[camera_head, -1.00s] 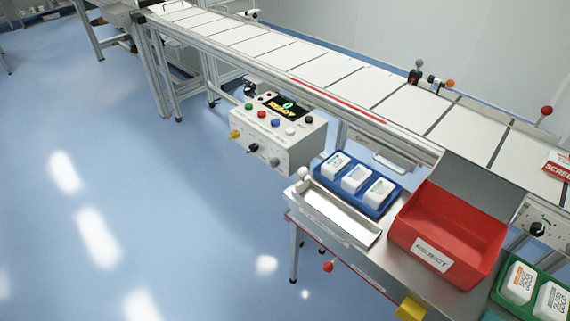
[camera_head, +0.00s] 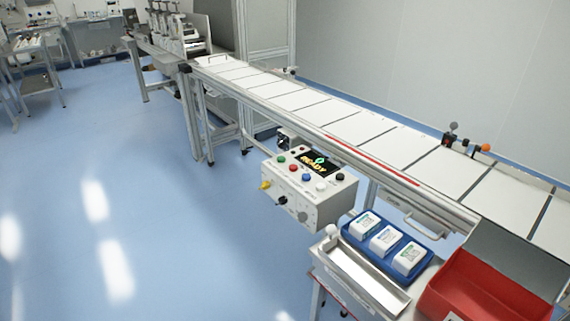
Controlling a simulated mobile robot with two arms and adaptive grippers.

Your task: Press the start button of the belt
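The belt (camera_head: 370,129) runs from the back left to the right, with white panels parted by dark lines. A white control box (camera_head: 317,208) is mounted at the belt's near side, about mid-picture. Its top has a dark display (camera_head: 318,162) with lit text that seems to read READY. A green button (camera_head: 281,159), a red button (camera_head: 294,168), a blue button (camera_head: 306,177) and other knobs sit around the display. Button labels are too small to read. Neither of my grippers shows in the head view.
A steel table below the belt holds a blue tray (camera_head: 351,237) with white containers, an empty metal tray (camera_head: 352,284) and a red bin (camera_head: 463,281). Machines (camera_head: 175,28) stand at the back left. The blue floor (camera_head: 165,200) left of the control box is clear.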

